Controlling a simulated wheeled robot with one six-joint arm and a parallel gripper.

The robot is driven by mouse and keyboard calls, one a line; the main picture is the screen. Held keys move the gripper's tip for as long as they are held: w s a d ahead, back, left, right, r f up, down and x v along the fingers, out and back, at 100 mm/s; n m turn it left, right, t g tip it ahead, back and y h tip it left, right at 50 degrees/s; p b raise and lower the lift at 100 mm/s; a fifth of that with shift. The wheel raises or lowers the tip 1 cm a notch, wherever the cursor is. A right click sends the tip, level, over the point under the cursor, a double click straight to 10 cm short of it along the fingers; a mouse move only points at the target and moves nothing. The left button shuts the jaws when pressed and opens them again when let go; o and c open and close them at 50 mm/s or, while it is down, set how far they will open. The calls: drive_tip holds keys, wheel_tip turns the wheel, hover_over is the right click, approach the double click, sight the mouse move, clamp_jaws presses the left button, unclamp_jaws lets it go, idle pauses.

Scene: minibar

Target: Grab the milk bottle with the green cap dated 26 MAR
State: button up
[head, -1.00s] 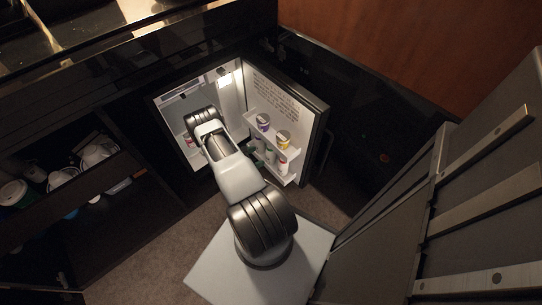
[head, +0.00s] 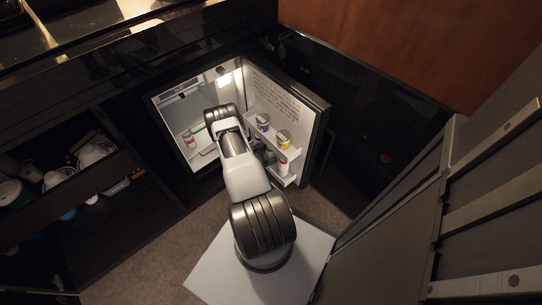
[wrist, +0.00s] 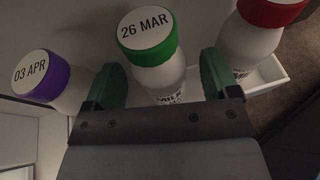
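The milk bottle with the green cap (wrist: 146,42), its white lid label reading 26 MAR, stands in the door shelf in the wrist view. My gripper (wrist: 160,80) is open, with one green finger on each side of this bottle's white body. Gaps show between the fingers and the bottle, and the lower part of the bottle is hidden behind the gripper.
A purple-capped bottle dated 03 APR (wrist: 42,78) stands to the left and a red-capped bottle (wrist: 262,28) to the right. The open fridge door (head: 290,95) carries two shelves. A small container (head: 189,140) sits inside the fridge.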

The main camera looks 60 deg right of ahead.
drive_tip(key=c, duration=1)
drive_tip(key=shift+c, duration=0.4)
drive_tip(key=shift+r, duration=0.15)
